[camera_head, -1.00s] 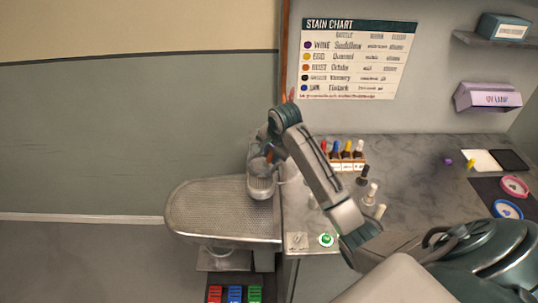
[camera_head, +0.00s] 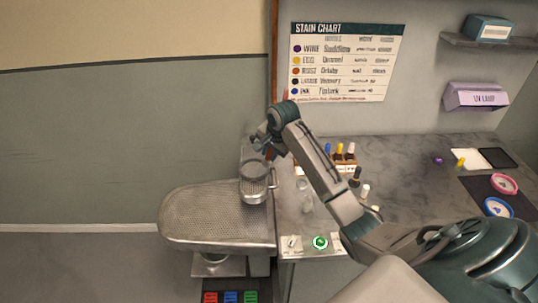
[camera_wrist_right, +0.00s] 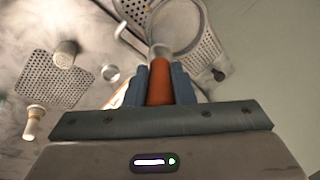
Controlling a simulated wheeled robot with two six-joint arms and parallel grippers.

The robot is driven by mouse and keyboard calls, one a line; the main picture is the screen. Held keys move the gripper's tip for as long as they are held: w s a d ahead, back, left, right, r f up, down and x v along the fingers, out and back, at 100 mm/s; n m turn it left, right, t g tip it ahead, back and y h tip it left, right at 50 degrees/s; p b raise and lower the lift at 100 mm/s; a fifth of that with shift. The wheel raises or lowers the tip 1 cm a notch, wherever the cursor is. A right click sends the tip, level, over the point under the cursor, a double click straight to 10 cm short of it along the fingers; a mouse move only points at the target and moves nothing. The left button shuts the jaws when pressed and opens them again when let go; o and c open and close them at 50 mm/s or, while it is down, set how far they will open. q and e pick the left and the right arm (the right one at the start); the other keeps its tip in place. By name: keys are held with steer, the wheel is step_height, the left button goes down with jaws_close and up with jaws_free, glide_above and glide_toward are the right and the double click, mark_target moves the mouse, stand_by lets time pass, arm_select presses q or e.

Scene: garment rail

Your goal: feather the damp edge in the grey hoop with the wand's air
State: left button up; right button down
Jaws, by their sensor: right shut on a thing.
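The grey hoop (camera_head: 243,175) is at the right end of the perforated metal board (camera_head: 205,215). Its rim (camera_wrist_right: 203,40) shows at the top of the right wrist view, with pale material inside it. My right gripper (camera_head: 262,140) is just above and behind the hoop in the head view. It is shut on the wand, whose orange body (camera_wrist_right: 160,85) stands between the blue fingers in the right wrist view. The wand's pale tip points toward the hoop's near rim; I cannot tell the gap. The damp edge is not distinct. My left gripper is out of view.
A dropper-bottle rack (camera_head: 343,165) and loose bottles stand on the grey counter, right of my forearm. A green button (camera_head: 320,242) is at its front edge. Pink (camera_head: 504,184) and blue rings lie far right. The board's left part is clear.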

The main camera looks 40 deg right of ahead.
steer(key=shift+w+d, duration=0.3)
steer(key=shift+d, duration=0.05)
steer(key=shift+r, duration=0.1)
steer(key=shift+r, duration=3.45)
